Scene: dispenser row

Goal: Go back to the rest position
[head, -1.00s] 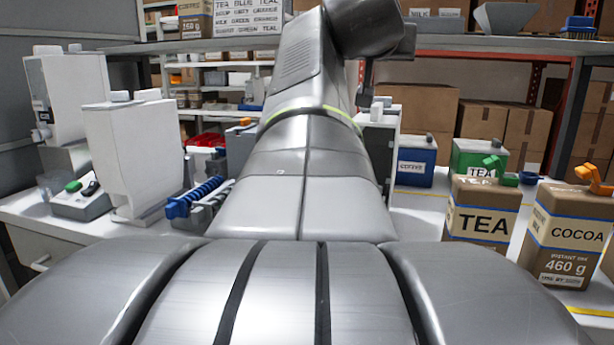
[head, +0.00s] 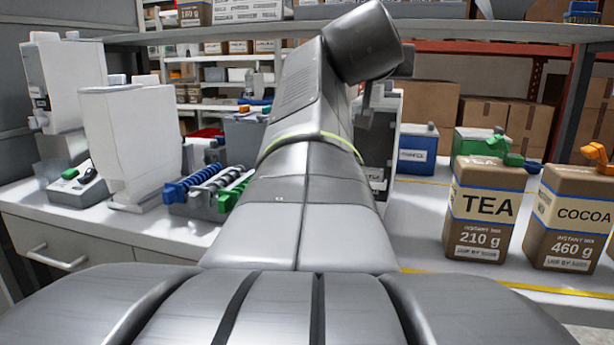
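My arm rises through the middle of the head view and bends at the top right of centre. A small grey part of its end, which may be my gripper (head: 376,98), shows below the wrist. Its fingers cannot be made out, and I see nothing held there. The arm hides part of the counter behind it.
A white counter (head: 418,235) runs across in front of me. White dispensers (head: 133,140) and a rack with blue and green handles (head: 205,190) stand left. A TEA pack (head: 482,212) and a COCOA pack (head: 570,218) stand right, with blue (head: 417,155) and green bins behind. A shelf (head: 460,32) spans above.

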